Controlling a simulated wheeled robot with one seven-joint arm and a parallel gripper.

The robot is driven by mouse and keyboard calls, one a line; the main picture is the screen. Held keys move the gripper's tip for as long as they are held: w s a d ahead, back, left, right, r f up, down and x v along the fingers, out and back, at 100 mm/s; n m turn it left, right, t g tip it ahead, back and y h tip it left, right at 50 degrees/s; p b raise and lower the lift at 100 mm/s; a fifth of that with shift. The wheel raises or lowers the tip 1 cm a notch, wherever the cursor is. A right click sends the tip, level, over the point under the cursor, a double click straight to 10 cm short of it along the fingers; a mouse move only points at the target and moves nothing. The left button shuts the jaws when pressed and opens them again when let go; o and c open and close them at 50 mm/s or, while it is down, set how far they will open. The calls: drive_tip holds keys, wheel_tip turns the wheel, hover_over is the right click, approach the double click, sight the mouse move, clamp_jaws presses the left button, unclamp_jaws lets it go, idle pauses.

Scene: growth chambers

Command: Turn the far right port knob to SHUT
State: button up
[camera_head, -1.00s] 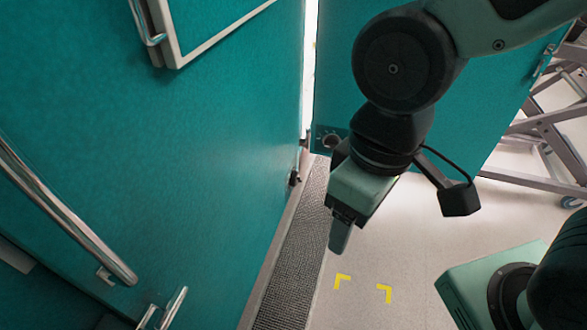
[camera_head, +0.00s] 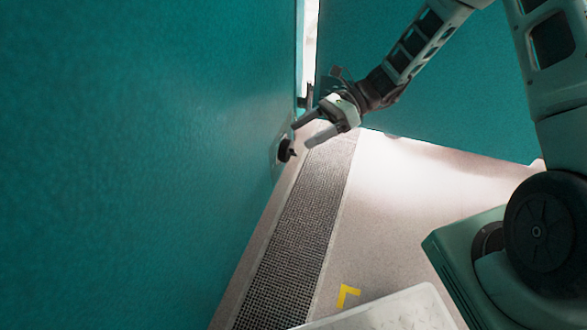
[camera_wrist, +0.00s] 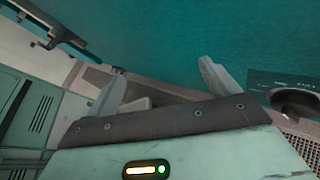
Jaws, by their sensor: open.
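A dark knob (camera_head: 286,150) sits on a small plate low on the left teal panel in the head view, just above the floor grating. My gripper (camera_head: 305,130) is close by, slightly above and right of it, its two fingers apart, pointing left toward the panel. Nothing shows between the fingers. In the wrist view the open fingers (camera_wrist: 163,80) face a teal surface. A dark round knob (camera_wrist: 296,101) on a labelled plate (camera_wrist: 292,82) is at the right edge, outside the fingers. I cannot tell whether both views show the same knob, or read its setting.
A teal panel (camera_head: 440,85) stands behind my arm, with a bright narrow gap (camera_head: 310,45) beside it. A grating (camera_head: 300,235) runs along the left panel's foot. The pale floor (camera_head: 395,210) to its right is clear, with a yellow corner mark (camera_head: 346,296).

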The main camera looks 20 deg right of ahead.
drive_tip(key=w+d+f+m+t+y+b, duration=0.1)
drive_tip(key=w+d+f+m+t+b, duration=0.2)
drive_tip(key=f, duration=0.4)
drive_tip(key=w+d+f+m+t+y+b, duration=0.1)
drive_tip(key=w+d+f+m+t+b, duration=0.1)
drive_tip(key=d+f+m, duration=0.3)
drive_tip(key=m+t+h+b, duration=0.1)
drive_tip(key=m+t+b, duration=0.6)
drive_tip(key=m+t, duration=0.15)
approach(296, 152)
drive_tip(key=shift+g, duration=0.45)
drive_tip(key=b+x, duration=0.2)
drive_tip(key=x, duration=0.1)
drive_tip(key=b+x, duration=0.2)
drive_tip(key=x, duration=0.1)
drive_tip(key=b+x, duration=0.2)
drive_tip(key=x, duration=0.2)
drive_tip(key=shift+w+d+f, duration=0.2)
drive_tip(key=shift+w, duration=0.25)
drive_tip(key=shift+w+a+r+b, duration=0.1)
drive_tip(key=shift+w+a+b, duration=0.2)
drive_tip(key=shift+a, duration=0.05)
drive_tip(key=c, duration=0.7)
